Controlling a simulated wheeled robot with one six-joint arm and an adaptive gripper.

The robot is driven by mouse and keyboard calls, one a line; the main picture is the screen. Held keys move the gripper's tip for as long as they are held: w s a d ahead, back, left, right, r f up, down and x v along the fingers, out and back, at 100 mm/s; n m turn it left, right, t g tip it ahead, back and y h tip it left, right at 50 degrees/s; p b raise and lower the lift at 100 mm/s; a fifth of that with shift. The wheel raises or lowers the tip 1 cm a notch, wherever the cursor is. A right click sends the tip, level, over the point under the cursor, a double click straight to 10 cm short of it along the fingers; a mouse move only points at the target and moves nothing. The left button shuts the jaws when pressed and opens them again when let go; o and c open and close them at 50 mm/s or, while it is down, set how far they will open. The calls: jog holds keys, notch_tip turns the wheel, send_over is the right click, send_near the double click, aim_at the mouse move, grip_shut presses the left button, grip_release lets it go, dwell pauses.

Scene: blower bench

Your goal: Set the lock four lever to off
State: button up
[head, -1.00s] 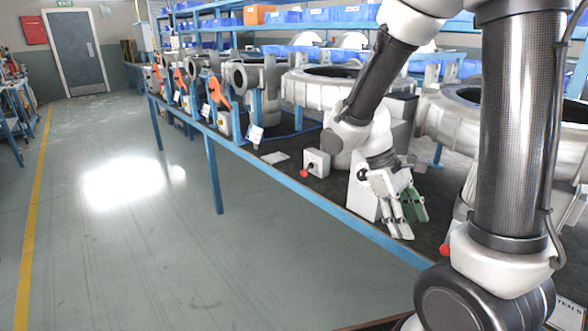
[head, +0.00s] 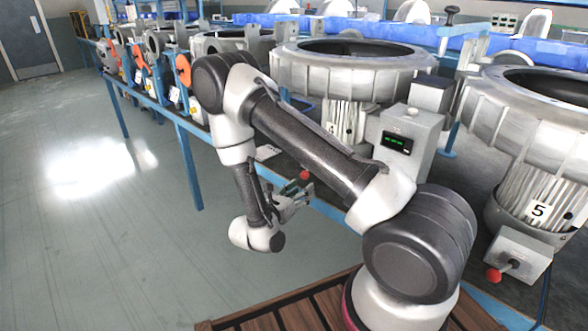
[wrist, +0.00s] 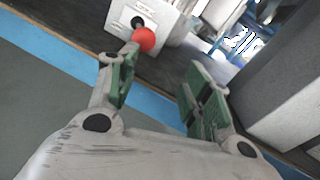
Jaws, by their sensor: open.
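The lock four lever has a red ball knob (wrist: 144,39) on a light grey switch box (wrist: 160,18), at the top of the wrist view. The red knob also shows in the head view (head: 305,175), while its box is mostly hidden behind my arm. My gripper (wrist: 160,78) is open and empty, with green pads on both fingers. The knob lies just beyond the left fingertip in the wrist view; I cannot tell whether they touch. In the head view my gripper (head: 296,197) is at the bench's front edge, close to the knob.
A blower housing (head: 350,75) marked 4 stands behind. A grey box with a green display (head: 397,143) is beside it. Housing 5 (head: 530,140) has its own red-knobbed switch box (head: 520,254) at right. Open floor (head: 90,240) lies left.

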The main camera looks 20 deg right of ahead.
jog(key=shift+n+t, duration=0.4)
jog(key=shift+t, duration=0.4)
jog(key=w+d, duration=0.1)
jog(key=w, duration=0.1)
jog(key=w+d, duration=0.2)
jog(key=w+d+r, duration=0.1)
jog(key=w, duration=0.1)
jog(key=shift+w+d, duration=0.25)
jog(key=shift+d, duration=0.1)
grip_shut()
